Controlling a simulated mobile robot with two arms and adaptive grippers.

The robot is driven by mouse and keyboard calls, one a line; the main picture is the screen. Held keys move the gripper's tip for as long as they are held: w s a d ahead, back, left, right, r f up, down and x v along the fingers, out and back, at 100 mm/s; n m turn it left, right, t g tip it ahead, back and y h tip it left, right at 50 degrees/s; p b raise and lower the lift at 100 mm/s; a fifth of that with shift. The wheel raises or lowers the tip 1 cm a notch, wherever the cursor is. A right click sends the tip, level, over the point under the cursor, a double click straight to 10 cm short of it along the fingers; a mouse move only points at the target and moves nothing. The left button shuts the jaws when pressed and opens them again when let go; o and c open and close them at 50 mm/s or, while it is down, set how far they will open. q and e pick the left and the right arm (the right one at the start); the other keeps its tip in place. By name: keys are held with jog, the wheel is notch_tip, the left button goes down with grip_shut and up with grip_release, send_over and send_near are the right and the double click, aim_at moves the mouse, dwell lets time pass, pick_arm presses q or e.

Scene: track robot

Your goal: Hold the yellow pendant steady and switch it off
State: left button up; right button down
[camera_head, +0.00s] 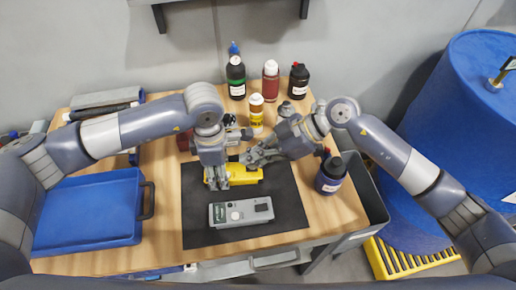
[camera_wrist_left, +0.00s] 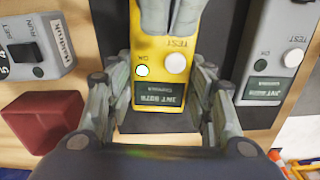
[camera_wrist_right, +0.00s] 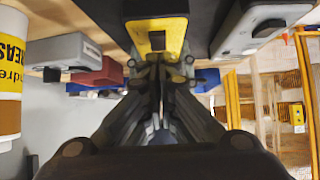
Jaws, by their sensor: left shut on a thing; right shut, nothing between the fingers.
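The yellow pendant (camera_head: 246,174) lies on the black mat (camera_head: 285,205). My left gripper (camera_head: 218,184) is shut on the pendant, one finger on each long side. My right gripper (camera_head: 247,159) is shut and empty at the pendant. Its closed fingers (camera_wrist_left: 170,18) cover the pendant's far part in the left wrist view, hiding any switch there. Whether they touch it, I cannot tell. The pendant also shows in the right wrist view (camera_wrist_right: 158,38).
A similar grey pendant (camera_head: 240,212) lies in front on the mat. Bottles, including a yellow-and-white one (camera_head: 256,114), stand behind. A dark bottle (camera_head: 330,175) is at right, a blue tray (camera_head: 90,212) at left. A grey box (camera_wrist_left: 35,45) and red block (camera_wrist_left: 42,120) lie nearby.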

jog(key=shift+f, duration=0.25)
jog(key=shift+a+f, duration=0.25)
jog(key=shift+d, duration=0.15)
jog(key=shift+d+f, duration=0.25)
jog(key=shift+d, duration=0.55)
